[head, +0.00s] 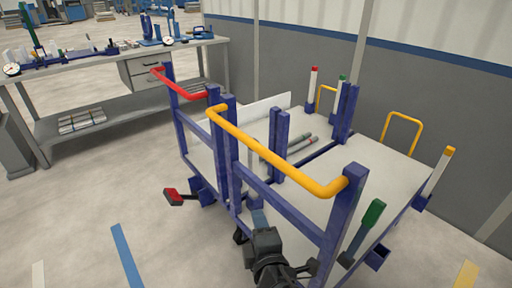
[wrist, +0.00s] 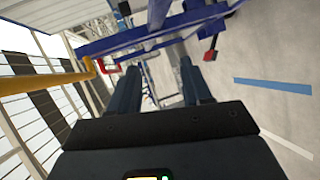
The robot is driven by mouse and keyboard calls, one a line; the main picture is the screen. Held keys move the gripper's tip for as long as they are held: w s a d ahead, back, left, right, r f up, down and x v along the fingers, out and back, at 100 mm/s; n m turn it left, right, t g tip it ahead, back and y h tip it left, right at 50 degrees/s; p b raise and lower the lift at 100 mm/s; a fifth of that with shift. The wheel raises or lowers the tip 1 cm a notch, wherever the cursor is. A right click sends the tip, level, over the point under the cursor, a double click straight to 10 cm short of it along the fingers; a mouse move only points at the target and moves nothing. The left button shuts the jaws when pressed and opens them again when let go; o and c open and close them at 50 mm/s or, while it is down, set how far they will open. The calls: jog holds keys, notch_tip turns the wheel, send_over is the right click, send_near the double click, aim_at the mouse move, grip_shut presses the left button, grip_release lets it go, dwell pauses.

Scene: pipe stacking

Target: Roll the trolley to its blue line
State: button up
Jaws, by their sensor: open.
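The trolley (head: 395,175) has blue posts and a pale deck, with a yellow push handle (head: 275,150) at its near end. A red handle (head: 180,86) stands behind it to the left; I cannot tell whether it belongs to a second trolley. The yellow handle also shows at the left of the wrist view (wrist: 45,83). The blue line (head: 126,256) lies on the floor left of the trolley and in the wrist view (wrist: 272,86). My gripper (head: 258,216) is low, below the yellow handle and near the blue end frame. Its fingers (wrist: 160,85) are apart, with no handle between them.
Several pipes (head: 290,150) lie on the deck. A red pedal (head: 173,196) sticks out low at left, a green-tipped lever (head: 372,214) at right. A white line (head: 38,274) and a yellow line (head: 467,274) mark the floor. A workbench (head: 110,60) stands behind; the left floor is clear.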

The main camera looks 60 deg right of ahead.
jog(key=w+d+r+m+g+h, duration=0.1)
jog(key=w+r+m+g+h, duration=0.15)
jog(key=r, duration=0.25)
jog(key=w+r+m+g+h+b, duration=0.1)
jog(key=w+r+m+g+h, duration=0.15)
jog(key=r+h, duration=0.2)
jog(key=w+d+r+m+g+h, duration=0.1)
jog(key=w+r+m+g+h, duration=0.15)
jog(key=r, duration=0.35)
jog(key=s+x, duration=0.1)
jog(key=x, duration=0.6)
jog(key=shift+d+n+g+p, duration=0.35)
jog(key=shift+n+g+p, duration=0.1)
jog(key=shift+s, duration=0.1)
jog(key=shift+c, duration=0.5)
grip_shut()
jog(key=shift+f, duration=0.1)
